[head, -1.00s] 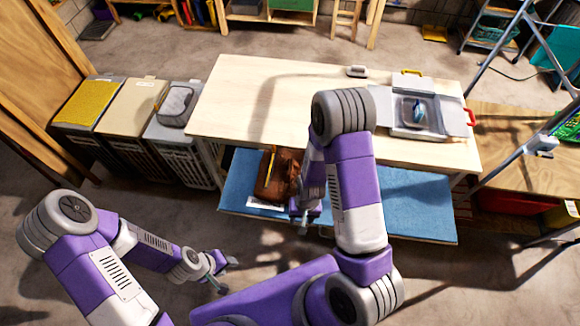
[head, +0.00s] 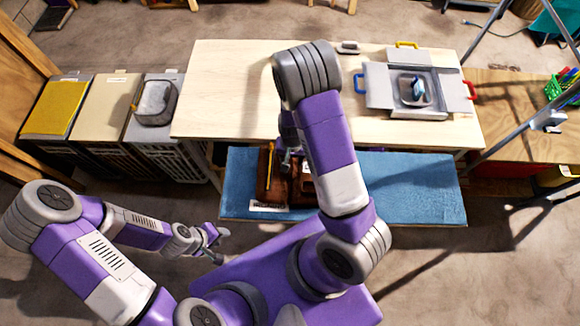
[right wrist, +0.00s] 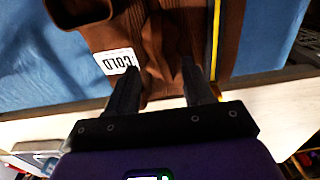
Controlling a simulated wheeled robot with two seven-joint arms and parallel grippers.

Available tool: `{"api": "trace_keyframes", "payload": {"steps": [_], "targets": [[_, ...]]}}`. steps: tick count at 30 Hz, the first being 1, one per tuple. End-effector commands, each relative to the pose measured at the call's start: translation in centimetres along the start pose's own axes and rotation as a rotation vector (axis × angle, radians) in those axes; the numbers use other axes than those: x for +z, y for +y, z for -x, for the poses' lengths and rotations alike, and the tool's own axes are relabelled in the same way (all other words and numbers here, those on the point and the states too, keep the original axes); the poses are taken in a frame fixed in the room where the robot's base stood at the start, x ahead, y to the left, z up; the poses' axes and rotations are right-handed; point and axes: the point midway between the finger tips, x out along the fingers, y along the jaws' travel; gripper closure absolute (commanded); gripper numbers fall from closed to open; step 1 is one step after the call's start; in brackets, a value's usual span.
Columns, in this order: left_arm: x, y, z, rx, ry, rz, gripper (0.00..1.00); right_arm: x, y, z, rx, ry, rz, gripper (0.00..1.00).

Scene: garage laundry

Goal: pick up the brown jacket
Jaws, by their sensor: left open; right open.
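The brown jacket (head: 264,186) lies folded on the blue surface below the front edge of the pale table. My right arm hides part of it in the head view. My right gripper (head: 289,162) is open at the jacket. Its two fingers (right wrist: 162,88) point at the brown cloth and stand apart; I cannot tell if they touch it. My left gripper (head: 219,245) is open and empty over the floor at the lower left.
The pale table (head: 225,95) overhangs the blue surface (head: 420,190) close behind the jacket. A grey open case (head: 380,95) sits on the table. Lidded bins (head: 105,110) stand at left. The blue surface's right part is clear.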

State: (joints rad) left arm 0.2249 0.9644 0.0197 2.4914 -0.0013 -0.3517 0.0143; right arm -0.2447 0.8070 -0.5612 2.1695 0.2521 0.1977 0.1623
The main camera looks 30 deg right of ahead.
Motion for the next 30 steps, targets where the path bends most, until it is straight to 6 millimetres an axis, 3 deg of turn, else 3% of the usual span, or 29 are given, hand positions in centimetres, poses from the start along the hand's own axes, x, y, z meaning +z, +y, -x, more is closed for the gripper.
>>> {"api": "trace_keyframes", "payload": {"steps": [7, 16, 26, 30], "targets": [[0.0, 0.0, 0.1, 0.0, 0.001, 0.0, 0.57, -0.2, -0.2, -3.5, 0.0, -0.002, 0.0, 0.49], [0.0, 0.0, 0.1, 0.0, 0.001, 0.0, 0.57, -0.2, -0.2, -4.0, -0.002, 0.001, 0.001, 0.49], [0.0, 0.0, 0.1, 0.0, 0.001, 0.0, 0.57, -0.2, -0.2, -3.9, -0.002, 0.0, 0.001, 0.99], [0.0, 0.0, 0.1, 0.0, 0.001, 0.0, 0.57, -0.2, -0.2, -3.9, -0.002, 0.0, 0.001, 1.0]]}}
